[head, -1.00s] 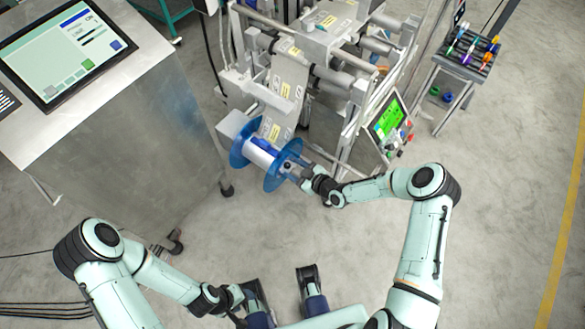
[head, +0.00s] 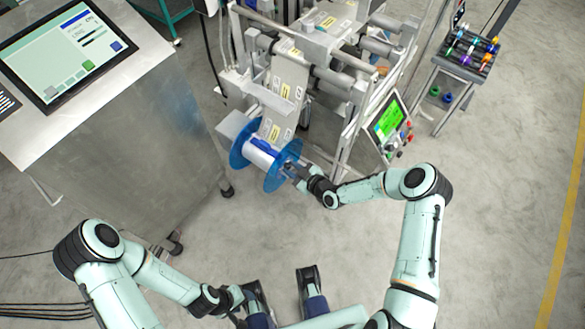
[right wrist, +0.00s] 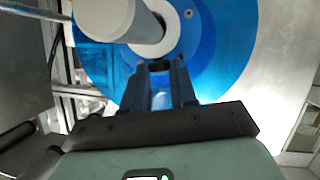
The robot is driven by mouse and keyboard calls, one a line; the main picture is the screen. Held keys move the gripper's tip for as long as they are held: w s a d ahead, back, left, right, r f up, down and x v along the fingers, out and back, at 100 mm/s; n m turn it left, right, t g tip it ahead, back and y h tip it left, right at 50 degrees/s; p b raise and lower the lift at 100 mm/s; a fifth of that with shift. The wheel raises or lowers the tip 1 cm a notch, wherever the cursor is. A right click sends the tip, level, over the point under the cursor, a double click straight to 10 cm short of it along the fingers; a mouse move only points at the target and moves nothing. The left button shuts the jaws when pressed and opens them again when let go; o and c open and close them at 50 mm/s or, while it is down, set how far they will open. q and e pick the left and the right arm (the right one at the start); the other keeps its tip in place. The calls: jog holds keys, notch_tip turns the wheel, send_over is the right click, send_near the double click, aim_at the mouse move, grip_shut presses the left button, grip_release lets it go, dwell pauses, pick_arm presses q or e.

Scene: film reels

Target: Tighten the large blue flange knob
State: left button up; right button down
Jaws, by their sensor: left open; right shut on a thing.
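The reel at the front of the machine has a blue flange (head: 272,181) on its right end, which also fills the upper right wrist view (right wrist: 215,62). My right gripper (head: 290,172) is at the middle of this flange's outer face. In the right wrist view its two dark fingers (right wrist: 160,68) are shut on a blue part (right wrist: 162,99) between them. I take this to be the large blue flange knob, mostly hidden by the fingers. My left gripper (head: 238,296) is open and empty, low in the head view, far from the reel.
A grey console with a large screen (head: 65,50) stands to the left. The machine's green-lit panel (head: 388,122) is close above my right forearm. A small stand with coloured items (head: 466,58) is at the upper right.

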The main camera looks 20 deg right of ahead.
jog(key=m+t+h, duration=0.1)
jog(key=m+h, duration=0.1)
jog(key=shift+s+a+f+m+t+p, duration=0.1)
jog(key=shift+s+a+m+t+p, duration=0.05)
jog(key=shift+a+m+t+p, duration=0.2)
jog(key=shift+a+m+t+h, duration=0.25)
jog(key=shift+m+t+h, duration=0.4)
jog(key=shift+m+h, duration=0.85)
jog(key=shift+h, duration=0.4)
jog(key=c, duration=0.9)
grip_release()
